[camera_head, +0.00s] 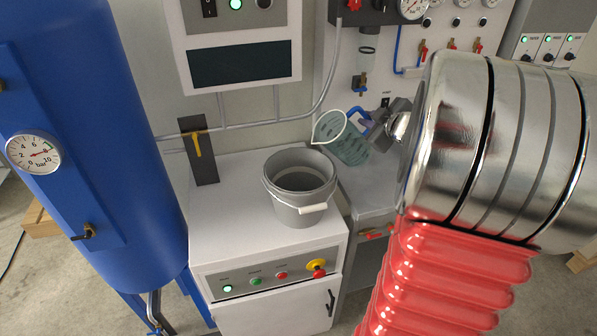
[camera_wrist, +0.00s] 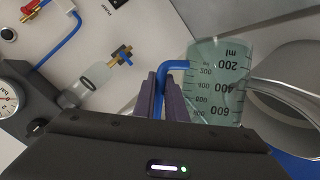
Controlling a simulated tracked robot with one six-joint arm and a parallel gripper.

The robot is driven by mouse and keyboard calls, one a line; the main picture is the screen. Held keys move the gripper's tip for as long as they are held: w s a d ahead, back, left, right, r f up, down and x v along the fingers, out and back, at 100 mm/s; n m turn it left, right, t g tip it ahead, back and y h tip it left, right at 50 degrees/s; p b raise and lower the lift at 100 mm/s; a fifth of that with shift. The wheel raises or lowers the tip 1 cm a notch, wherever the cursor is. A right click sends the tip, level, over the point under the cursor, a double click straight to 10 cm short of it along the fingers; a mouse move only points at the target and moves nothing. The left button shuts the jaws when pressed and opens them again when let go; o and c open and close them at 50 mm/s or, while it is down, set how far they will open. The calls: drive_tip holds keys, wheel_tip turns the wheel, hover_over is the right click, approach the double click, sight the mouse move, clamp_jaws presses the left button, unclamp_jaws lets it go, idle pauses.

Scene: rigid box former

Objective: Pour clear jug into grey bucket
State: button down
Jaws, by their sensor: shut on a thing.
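The clear jug (camera_head: 346,143) has a greenish tint, dark volume marks and a blue handle. It is tilted, its mouth toward the upper left, to the right of the grey bucket. In the wrist view the jug (camera_wrist: 221,85) shows its scale. My gripper (camera_head: 371,118) is shut on the jug's blue handle; in the wrist view the fingers (camera_wrist: 160,95) close around it. The grey bucket (camera_head: 300,211) stands upright on the white cabinet with its white-gripped handle hanging in front. Its rim (camera_wrist: 262,88) is at the right of the wrist view. I cannot tell whether the jug holds anything.
The white cabinet (camera_head: 222,235) has buttons on its front and bare top around the bucket. A large blue tank (camera_head: 95,170) stands at left. A dark upright bracket with a yellow lever (camera_head: 199,158) is behind. Wall valves and a gauge (camera_head: 412,8) are above the jug.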

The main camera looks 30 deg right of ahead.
drive_tip(key=shift+d+f, duration=0.25)
drive_tip(key=shift+s+d+f+m+t+y+b, duration=0.2)
drive_tip(key=shift+d+f+m+y, duration=0.55)
drive_tip(key=shift+f, duration=1.75)
drive_tip(key=shift+s+d+f+m+t+y+b, duration=0.2)
drive_tip(key=shift+d+f+m+y, duration=0.55)
drive_tip(key=shift+f, duration=1.8)
drive_tip(key=shift+w+d+f+m+t+y+b, duration=0.1)
drive_tip(key=shift+d+f+m+y+b, duration=0.6)
drive_tip(key=shift+f, duration=1.8)
drive_tip(key=shift+m+p, duration=0.4)
wheel_tip(320, 180, up, 5)
drive_tip(key=shift+s, duration=0.15)
